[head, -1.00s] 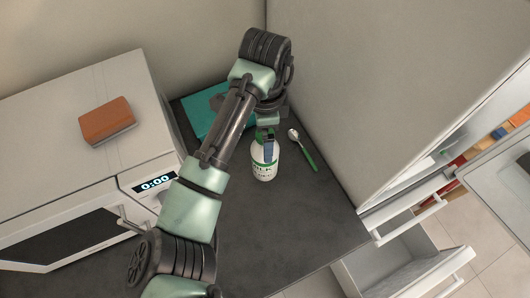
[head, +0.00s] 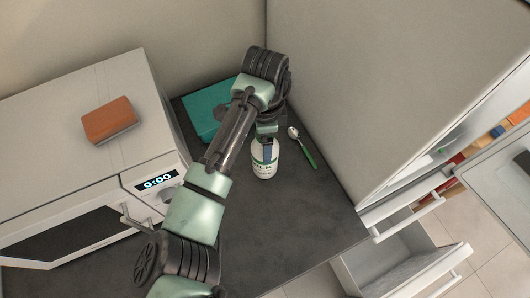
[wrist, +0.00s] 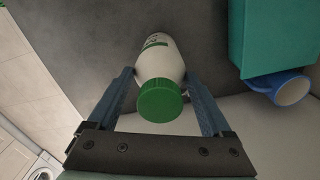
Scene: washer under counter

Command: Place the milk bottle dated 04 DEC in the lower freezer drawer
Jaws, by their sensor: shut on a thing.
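A white milk bottle (head: 264,168) with dark label print stands on the dark counter; its date cannot be read here. In the wrist view the bottle (wrist: 161,62) shows its green cap toward the camera. My gripper (head: 267,142) has its blue fingers on either side of the bottle's upper part and is shut on it; it also shows in the wrist view (wrist: 163,85). The lower freezer drawer (head: 400,268) is pulled out at the bottom right, and the part of its inside that shows looks empty.
A spoon with a green handle (head: 303,148) lies just right of the bottle. A teal box (head: 205,108) is behind my arm, with a blue mug (wrist: 284,88) beside it. A microwave (head: 85,190) bearing an orange sponge (head: 110,119) stands left. The tall fridge side (head: 375,85) walls the right.

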